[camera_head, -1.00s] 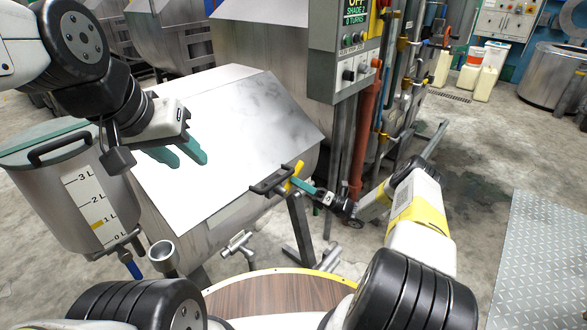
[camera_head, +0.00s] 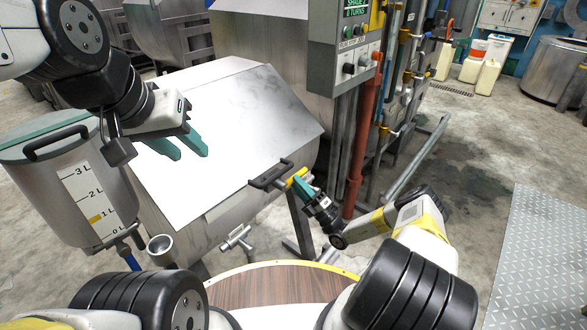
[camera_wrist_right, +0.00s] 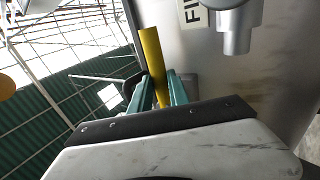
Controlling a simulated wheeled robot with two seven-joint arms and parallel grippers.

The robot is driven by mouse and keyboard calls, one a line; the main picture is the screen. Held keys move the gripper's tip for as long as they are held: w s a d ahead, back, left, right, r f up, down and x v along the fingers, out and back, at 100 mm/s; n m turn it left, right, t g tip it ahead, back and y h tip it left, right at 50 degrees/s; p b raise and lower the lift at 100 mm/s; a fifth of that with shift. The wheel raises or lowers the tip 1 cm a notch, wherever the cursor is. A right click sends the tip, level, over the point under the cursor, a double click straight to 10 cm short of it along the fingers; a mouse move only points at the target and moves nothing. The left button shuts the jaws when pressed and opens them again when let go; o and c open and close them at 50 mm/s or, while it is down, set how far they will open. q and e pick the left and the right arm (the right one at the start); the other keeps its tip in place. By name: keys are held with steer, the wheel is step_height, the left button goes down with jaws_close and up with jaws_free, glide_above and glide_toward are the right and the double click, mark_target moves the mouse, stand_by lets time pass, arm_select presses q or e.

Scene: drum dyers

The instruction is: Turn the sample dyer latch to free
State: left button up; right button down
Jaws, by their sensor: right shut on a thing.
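The sample dyer (camera_head: 225,125) is the steel box with a sloped, pale lid. Its yellow latch (camera_head: 297,173) is at the right front corner, beside a dark handle bracket (camera_head: 268,174). My right gripper (camera_head: 299,184) is shut on the latch from the front right. In the right wrist view the yellow latch bar (camera_wrist_right: 153,60) stands between the two teal fingers (camera_wrist_right: 160,92). The fingers hide part of the latch. My left gripper (camera_head: 182,148) is open and empty above the left part of the lid.
A steel pot with a litre scale (camera_head: 85,185) stands left of the dyer. A control box (camera_head: 345,50) and red pipe (camera_head: 362,130) rise behind the right gripper. A round wooden top (camera_head: 270,288) is in front.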

steer(key=shift+f, duration=0.1)
stand_by(0.4)
steer(key=c, duration=1.5)
jaws_free()
steer(key=shift+c, duration=0.2)
steer(key=shift+s, duration=0.1)
steer(key=v, duration=0.7)
steer(key=shift+s+d+f, duration=0.2)
steer(key=shift+s+f, duration=0.05)
